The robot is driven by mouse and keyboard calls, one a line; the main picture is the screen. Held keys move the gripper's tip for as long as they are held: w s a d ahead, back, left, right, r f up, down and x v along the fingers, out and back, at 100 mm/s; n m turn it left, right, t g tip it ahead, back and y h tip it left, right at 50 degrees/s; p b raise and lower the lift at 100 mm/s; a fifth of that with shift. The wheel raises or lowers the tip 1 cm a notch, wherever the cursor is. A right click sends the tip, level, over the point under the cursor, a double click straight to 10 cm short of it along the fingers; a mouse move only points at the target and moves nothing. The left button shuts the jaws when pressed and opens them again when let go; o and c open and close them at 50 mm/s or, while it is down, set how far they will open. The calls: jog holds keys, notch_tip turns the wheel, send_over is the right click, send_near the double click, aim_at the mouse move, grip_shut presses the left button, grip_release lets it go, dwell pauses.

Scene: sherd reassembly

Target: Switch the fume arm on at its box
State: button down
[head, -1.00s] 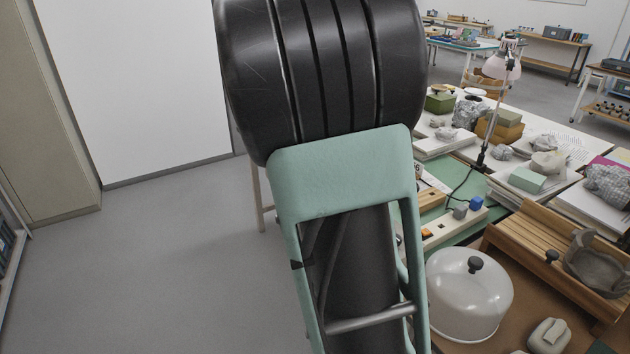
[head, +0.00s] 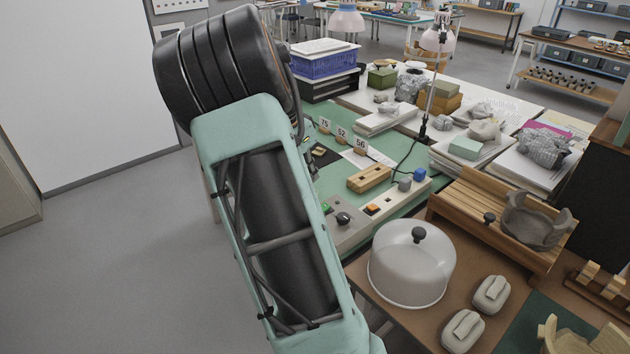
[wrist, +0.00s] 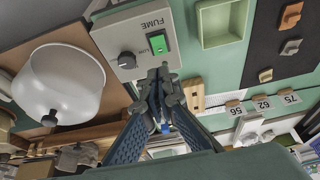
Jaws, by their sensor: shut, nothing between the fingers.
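The grey fume box (wrist: 139,28), marked FUME, shows in the wrist view at the top, with a green rocker switch (wrist: 158,43) and a dark round knob (wrist: 127,60). I cannot tell which way the rocker is set. My gripper (wrist: 160,76) is shut and empty; its tips appear just below the switch in the picture, and I cannot tell whether they touch the box. In the head view the box (head: 352,234) is at the green mat's near edge, partly behind my arm, with its knob (head: 343,218) visible. My gripper is hidden there.
A clear dome with a black knob (head: 410,268) stands close right of the box. A power strip (head: 398,201) and a wooden block (head: 369,179) lie behind it. A wooden rack (head: 490,225) is farther right. Open floor (head: 120,240) lies left.

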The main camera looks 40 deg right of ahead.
jog(key=x, duration=1.2)
jog(key=shift+w+f+b, duration=0.1)
jog(key=shift+b, duration=0.2)
jog(key=shift+d, duration=0.1)
jog(key=shift+d+f+y+p, duration=0.25)
jog(key=shift+d+y+p, duration=0.15)
jog(key=shift+y, duration=0.2)
jog(key=shift+a+f, duration=0.1)
jog(key=shift+f, duration=0.1)
jog(key=shift+a, duration=0.15)
jog(key=shift+a+f, duration=0.1)
jog(key=shift+a, duration=0.75)
jog(key=shift+s, duration=0.2)
